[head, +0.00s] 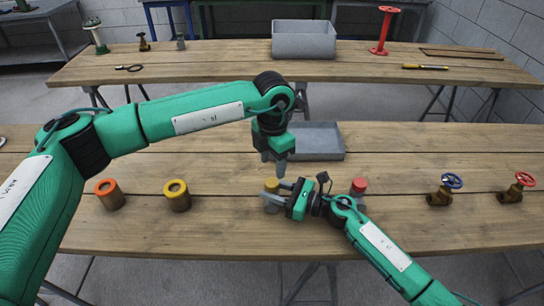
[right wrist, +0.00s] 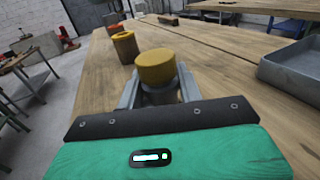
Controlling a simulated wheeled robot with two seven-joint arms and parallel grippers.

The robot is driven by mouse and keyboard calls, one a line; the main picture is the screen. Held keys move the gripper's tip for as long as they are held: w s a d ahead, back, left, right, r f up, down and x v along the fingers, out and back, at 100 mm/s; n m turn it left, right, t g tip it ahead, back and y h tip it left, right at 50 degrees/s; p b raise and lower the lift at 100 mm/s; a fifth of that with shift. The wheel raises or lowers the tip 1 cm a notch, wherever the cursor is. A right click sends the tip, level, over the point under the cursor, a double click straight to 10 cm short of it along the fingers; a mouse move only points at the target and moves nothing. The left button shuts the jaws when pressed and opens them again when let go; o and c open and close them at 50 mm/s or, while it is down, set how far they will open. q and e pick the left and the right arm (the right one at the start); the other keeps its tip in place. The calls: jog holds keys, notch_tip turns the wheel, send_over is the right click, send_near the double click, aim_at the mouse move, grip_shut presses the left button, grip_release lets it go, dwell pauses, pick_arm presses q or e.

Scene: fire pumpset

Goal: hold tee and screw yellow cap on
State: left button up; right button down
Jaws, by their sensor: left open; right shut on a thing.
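The yellow cap (head: 272,185) sits upright on top of a mostly hidden body, which I take for the tee, between the fingers of my right gripper (head: 272,198). In the right wrist view the yellow cap (right wrist: 155,67) is level, with a dark part of the tee (right wrist: 160,95) below it. My right gripper is shut on this tee just above the near table. I cannot tell how far the cap is threaded on. My left gripper (head: 274,160) is open and empty, pointing down a little above the cap, apart from it.
Two hollow cylinders, orange-rimmed (head: 110,194) and yellow-rimmed (head: 177,195), stand at left. A red-topped part (head: 358,186) is just right of my right gripper. A blue-wheeled valve (head: 445,189) and red-wheeled valve (head: 517,187) are farther right. A grey tray (head: 330,155) lies behind.

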aim_at(272, 182)
pick_arm(q)
jog(key=n, duration=0.4)
jog(key=shift+r+n, duration=0.15)
jog(key=shift+n, duration=0.25)
jog(key=n, duration=0.4)
jog(key=shift+r+n, duration=0.1)
jog(key=shift+n, duration=0.2)
jog(key=n, duration=0.4)
jog(key=shift+r+n, duration=0.15)
jog(key=shift+n, duration=0.15)
jog(key=n, duration=0.6)
jog(key=shift+r, duration=0.2)
jog(key=shift+a+f, duration=0.1)
jog(key=shift+f, duration=3.95)
jog(key=shift+c, duration=0.2)
